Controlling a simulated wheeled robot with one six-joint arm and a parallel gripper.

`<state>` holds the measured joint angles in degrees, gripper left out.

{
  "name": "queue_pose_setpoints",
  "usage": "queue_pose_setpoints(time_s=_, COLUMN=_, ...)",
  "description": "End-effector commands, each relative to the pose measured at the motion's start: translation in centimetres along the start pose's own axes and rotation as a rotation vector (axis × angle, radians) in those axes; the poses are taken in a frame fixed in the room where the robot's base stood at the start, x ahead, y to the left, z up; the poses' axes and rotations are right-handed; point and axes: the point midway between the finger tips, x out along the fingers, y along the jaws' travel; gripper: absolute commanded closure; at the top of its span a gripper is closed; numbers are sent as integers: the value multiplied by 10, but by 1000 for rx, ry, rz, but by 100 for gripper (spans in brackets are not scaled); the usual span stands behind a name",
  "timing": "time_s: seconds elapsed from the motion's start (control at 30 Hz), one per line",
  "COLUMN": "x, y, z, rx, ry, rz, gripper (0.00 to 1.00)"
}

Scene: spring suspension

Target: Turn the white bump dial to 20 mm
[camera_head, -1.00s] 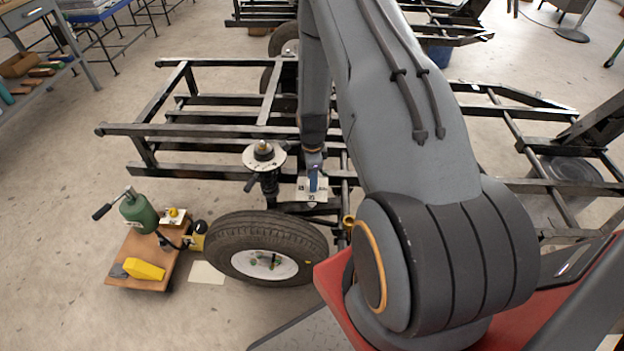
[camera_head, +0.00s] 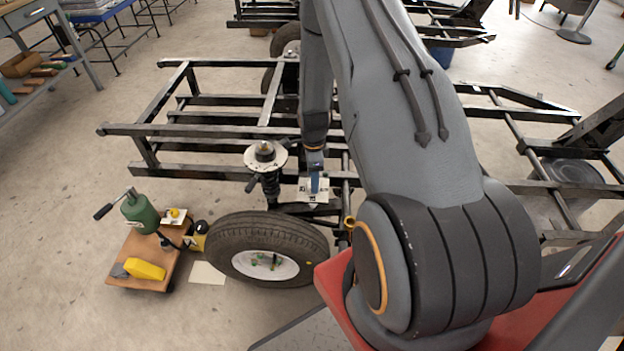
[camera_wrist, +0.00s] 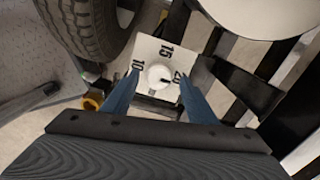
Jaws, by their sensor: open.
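The white bump dial (camera_wrist: 158,76) is a round knob on a square white plate (camera_wrist: 146,52) marked 10, 15 and 20.
The spring unit with its white round plate (camera_head: 266,155) stands left of the dial. Black frame rails (camera_head: 220,130) surround the dial. Open floor lies at left.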

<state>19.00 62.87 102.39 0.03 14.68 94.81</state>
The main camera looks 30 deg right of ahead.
Motion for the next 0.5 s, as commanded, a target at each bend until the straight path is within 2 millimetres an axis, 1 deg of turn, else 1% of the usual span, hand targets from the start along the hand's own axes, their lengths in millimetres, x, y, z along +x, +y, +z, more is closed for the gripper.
queue_pose_setpoints(time_s=0.03, x=-9, y=-2, z=1, rx=-1, ry=0, rz=-3, gripper=48)
queue_pose_setpoints(time_s=0.3, x=-52, y=-2, z=2, rx=-2, ry=0, rz=-5, gripper=48)
queue_pose_setpoints(time_s=0.4, x=-62, y=-2, z=3, rx=-3, ry=0, rz=-4, gripper=48)
queue_pose_setpoints(time_s=0.5, x=-67, y=-2, z=3, rx=-3, ry=0, rz=-4, gripper=48)
